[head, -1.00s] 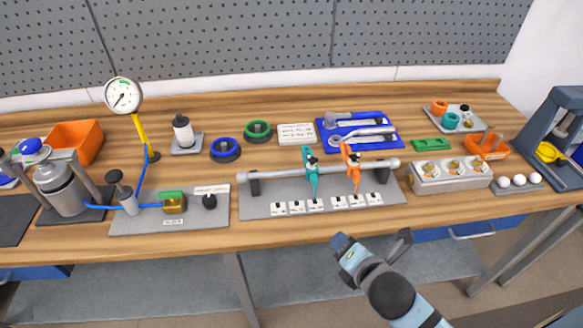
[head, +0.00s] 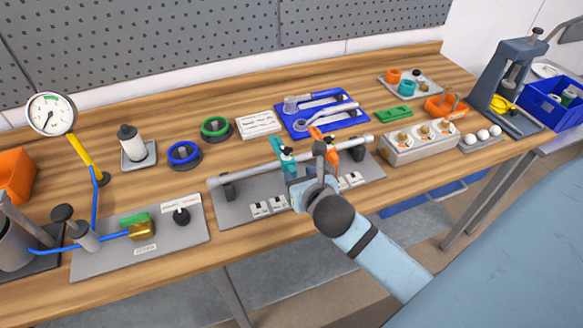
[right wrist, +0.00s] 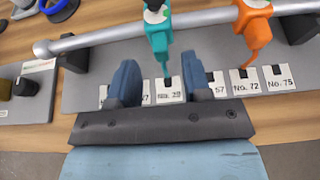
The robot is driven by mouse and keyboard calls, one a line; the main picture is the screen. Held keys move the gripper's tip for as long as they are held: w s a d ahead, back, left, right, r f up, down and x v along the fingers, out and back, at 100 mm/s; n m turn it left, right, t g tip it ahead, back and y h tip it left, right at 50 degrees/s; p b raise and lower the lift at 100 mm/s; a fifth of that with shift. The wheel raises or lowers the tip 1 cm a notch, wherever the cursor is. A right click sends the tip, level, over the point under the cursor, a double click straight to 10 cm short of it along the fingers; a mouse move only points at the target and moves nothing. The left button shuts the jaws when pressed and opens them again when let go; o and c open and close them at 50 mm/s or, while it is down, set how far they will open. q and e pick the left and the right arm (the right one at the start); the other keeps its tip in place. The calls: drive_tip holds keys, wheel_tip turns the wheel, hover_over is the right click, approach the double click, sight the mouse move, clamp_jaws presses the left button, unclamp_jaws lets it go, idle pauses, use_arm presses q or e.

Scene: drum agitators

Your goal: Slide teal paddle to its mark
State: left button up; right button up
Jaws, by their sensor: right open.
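The teal paddle (head: 283,152) hangs on a grey rail (head: 245,174), left of the orange paddle (head: 325,142). In the right wrist view the teal paddle (right wrist: 158,35) points down at a white card reading about No. 29 (right wrist: 169,91); the last digit is unclear. My right gripper (head: 308,170) is open in front of the rail, partly covering the paddles in the head view. In the right wrist view the teal paddle's lower tip shows between the two open fingers (right wrist: 160,80), with no contact visible. My left gripper is out of view.
Several number cards (head: 262,208) line the front of the grey base plate (head: 235,213); some are hidden by my gripper.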

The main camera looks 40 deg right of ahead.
sight(290, 168)
drive_tip(key=x, duration=0.5)
drive_tip(key=shift+w+f, duration=0.1)
drive_tip(key=shift+w, duration=0.25)
clamp_jaws()
drive_tip(key=shift+a+p, duration=0.2)
drive_tip(key=shift+p, duration=0.1)
drive_tip(key=a+p, duration=0.2)
drive_tip(key=a, duration=0.1)
drive_tip(key=w+a+p, duration=0.1)
drive_tip(key=a+p, duration=0.1)
drive_tip(key=a, duration=0.1)
drive_tip(key=w+a+p, duration=0.1)
drive_tip(key=a+p, duration=0.1)
drive_tip(key=a, duration=0.1)
drive_tip(key=shift+w, duration=0.1)
drive_tip(key=shift+a, duration=0.1)
unclamp_jaws()
